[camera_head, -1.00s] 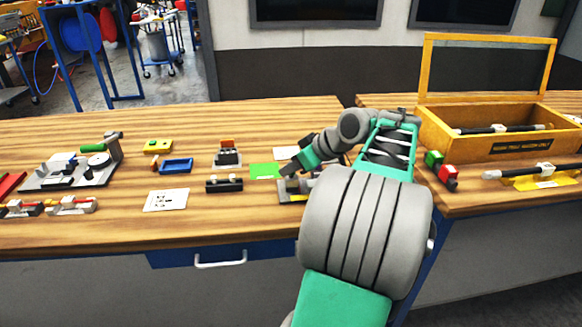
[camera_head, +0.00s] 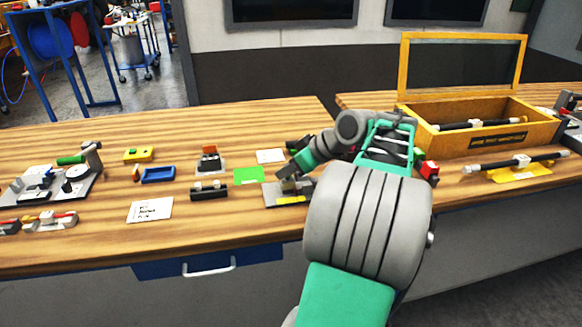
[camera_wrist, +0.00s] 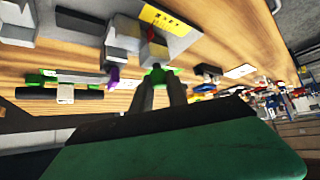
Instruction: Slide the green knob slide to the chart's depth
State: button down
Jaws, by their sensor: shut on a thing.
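My gripper (camera_head: 287,174) is low over a grey fixture plate (camera_head: 287,198) near the table's front edge. In the wrist view its two fingers (camera_wrist: 158,84) are shut on a small green knob (camera_wrist: 155,74). The knob is mostly hidden between the fingertips. The knob is hidden in the head view. A white printed card (camera_head: 150,209), possibly the chart, lies left of the fixture; its print is unreadable.
A black block (camera_head: 209,191), a green pad (camera_head: 249,175) and a blank white card (camera_head: 270,156) lie near the fixture. A blue tray (camera_head: 158,174) is farther left. A yellow open box (camera_head: 480,128) and a rod on a yellow stand (camera_head: 518,173) are at right.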

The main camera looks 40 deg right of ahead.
jog(key=shift+w+a, duration=0.2)
jog(key=shift+a, duration=0.1)
jog(key=c, duration=1.3)
grip_release()
jog(key=shift+s+d+r, duration=0.1)
jog(key=p+v, duration=0.1)
jog(key=v, duration=0.6)
jog(key=shift+s+r, duration=0.2)
jog(key=shift+s, duration=0.05)
